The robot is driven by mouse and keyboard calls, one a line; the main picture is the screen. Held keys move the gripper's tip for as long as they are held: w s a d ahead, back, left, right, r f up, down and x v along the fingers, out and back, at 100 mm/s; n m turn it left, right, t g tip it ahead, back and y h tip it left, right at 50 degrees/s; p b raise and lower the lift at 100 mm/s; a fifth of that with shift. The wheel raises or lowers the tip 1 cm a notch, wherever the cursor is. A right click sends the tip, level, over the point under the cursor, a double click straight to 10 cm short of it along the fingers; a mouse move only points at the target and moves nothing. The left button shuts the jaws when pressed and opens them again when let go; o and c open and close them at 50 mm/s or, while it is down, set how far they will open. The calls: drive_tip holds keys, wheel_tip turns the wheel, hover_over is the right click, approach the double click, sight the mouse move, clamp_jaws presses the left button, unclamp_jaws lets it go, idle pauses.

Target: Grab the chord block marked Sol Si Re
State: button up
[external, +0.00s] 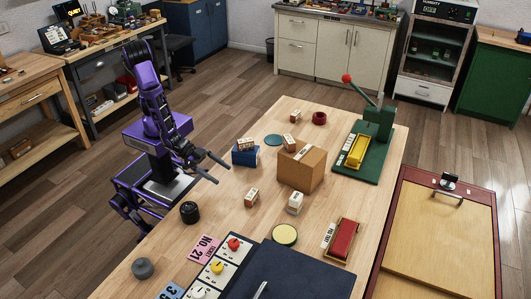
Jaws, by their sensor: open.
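Several small light blocks with dark markings are in the external view; the markings are too small to read, so I cannot tell which is Sol Si Re. One wooden block (251,197) lies on the table in front of my gripper. Another wooden block (246,144) sits on a blue box (243,158). My gripper (223,174) is open and empty above the table's left side, near the blue box.
A green press (376,135) with a red-knobbed lever stands at the back right of the table (230,235). A black jar (190,212), round yellow-green disc (285,234), red block on a tray (343,240) and dark mat (290,275) occupy the front.

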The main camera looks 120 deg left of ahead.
approach(249, 193)
drive_tip(key=x, duration=0.5)
drive_tip(key=shift+w+a, duration=0.15)
drive_tip(key=shift+b+x, duration=0.4)
drive_tip(key=shift+x, duration=2.25)
drive_tip(key=shift+f, duration=0.1)
drive_tip(key=c, duration=1.1)
